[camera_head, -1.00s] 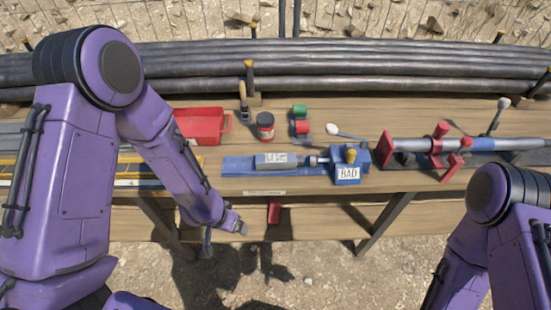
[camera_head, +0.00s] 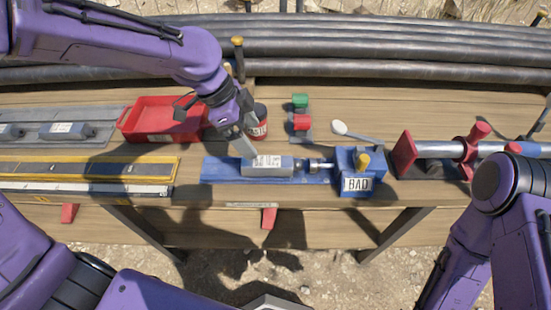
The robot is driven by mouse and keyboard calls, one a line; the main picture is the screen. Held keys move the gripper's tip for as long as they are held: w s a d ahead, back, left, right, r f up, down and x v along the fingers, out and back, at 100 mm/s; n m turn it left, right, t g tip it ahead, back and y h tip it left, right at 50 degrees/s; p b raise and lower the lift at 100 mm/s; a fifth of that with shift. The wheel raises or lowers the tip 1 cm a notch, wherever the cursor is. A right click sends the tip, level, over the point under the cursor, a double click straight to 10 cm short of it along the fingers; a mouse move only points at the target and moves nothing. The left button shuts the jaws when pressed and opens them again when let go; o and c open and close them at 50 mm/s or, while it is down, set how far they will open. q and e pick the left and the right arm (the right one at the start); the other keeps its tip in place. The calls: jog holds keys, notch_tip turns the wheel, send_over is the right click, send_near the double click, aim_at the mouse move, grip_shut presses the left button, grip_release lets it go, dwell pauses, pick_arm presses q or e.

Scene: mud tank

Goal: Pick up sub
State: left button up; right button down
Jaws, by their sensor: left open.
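A grey cylinder with a white label, which looks like the sub (camera_head: 268,166), lies level in a long blue fixture (camera_head: 222,172) on the wooden bench. Its right end faces a thin metal shaft leading to a blue block marked BAD (camera_head: 357,184). My left gripper (camera_head: 240,145) is open, fingers pointing down, just above and behind the sub's left end. I cannot tell whether a fingertip touches it. My right arm enters at the lower right; its gripper is out of view.
A red tray (camera_head: 134,124) and a dark jar (camera_head: 261,121) stand close to my left gripper. Similar grey parts (camera_head: 62,130) lie in a tray at the left. A red-clamped pipe fixture (camera_head: 404,152) is on the right. Long dark pipes (camera_head: 400,50) run behind.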

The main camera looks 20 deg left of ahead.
aim_at(268, 162)
pick_arm(q)
jog(key=shift+w+d+f, duration=0.1)
jog(key=shift+f, duration=0.2)
jog(key=b+x, duration=0.1)
jog(key=x, duration=0.8)
jog(key=shift+d+f, duration=0.1)
jog(key=shift+f, duration=0.1)
jog(key=shift+s, duration=0.2)
jog(key=c, duration=1.4)
